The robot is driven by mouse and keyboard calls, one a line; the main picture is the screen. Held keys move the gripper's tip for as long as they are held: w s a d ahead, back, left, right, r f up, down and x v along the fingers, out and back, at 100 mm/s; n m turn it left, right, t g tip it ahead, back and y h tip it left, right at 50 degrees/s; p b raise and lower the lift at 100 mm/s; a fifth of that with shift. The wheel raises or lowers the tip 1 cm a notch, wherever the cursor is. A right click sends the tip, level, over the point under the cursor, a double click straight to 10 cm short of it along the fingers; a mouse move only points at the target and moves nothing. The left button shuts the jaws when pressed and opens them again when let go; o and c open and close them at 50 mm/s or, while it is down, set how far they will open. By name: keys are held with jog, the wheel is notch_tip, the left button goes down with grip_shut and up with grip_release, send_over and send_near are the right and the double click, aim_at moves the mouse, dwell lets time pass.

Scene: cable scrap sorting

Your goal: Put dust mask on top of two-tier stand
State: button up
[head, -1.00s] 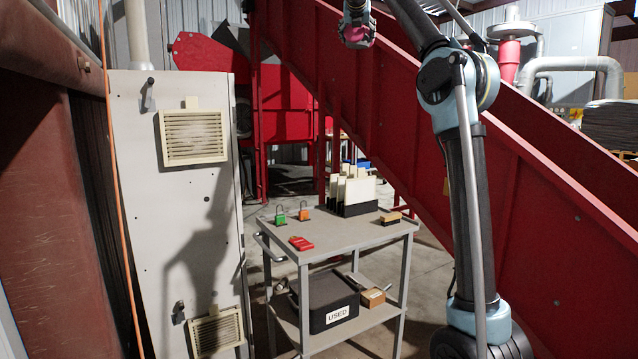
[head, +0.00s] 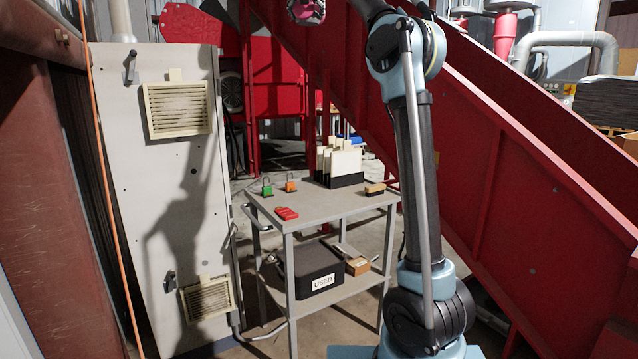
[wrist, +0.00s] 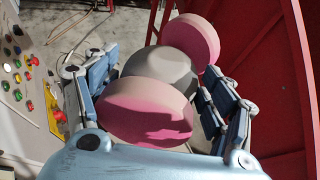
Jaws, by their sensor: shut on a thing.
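The dust mask (wrist: 165,70) has two round pink filters and a grey middle part, and it fills the centre of the wrist view. My gripper (wrist: 160,64) is shut on it, with blue-grey jointed fingers on both sides. In the head view, the mask (head: 306,11) shows only partly at the top edge, high above the floor, and the gripper is mostly cut off. The two-tier stand (head: 322,207) is a grey metal cart lower in the head view, apart from the mask. Its top has bare room at the front and middle.
On the stand's top are a red item (head: 287,213), green (head: 267,190) and orange (head: 291,186) padlocks, a black rack (head: 340,180) and a brush-like block (head: 375,189). A box marked USED (head: 315,265) sits below. A grey cabinet (head: 165,130) stands left; a red conveyor (head: 510,165) slopes down right.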

jog(key=w+a+f+m+h, duration=0.1)
jog(key=w+a+f, duration=0.1)
jog(key=f, duration=0.5)
jog(key=w+a+f+h, duration=0.1)
jog(key=w+a+f, duration=0.1)
jog(key=f, duration=0.5)
jog(key=m+g+h, duration=0.2)
jog(key=m+h, duration=0.4)
send_over(316, 208)
notch_tip(316, 208, down, 44)
jog(key=f, duration=0.4)
jog(key=shift+w+a+f, duration=0.1)
jog(key=shift+w+f, duration=0.1)
jog(key=shift+w, duration=0.05)
jog(key=shift+f, duration=2.5)
jog(key=o, duration=1.3)
jog(key=shift+c, duration=0.2)
jog(key=shift+s, duration=0.1)
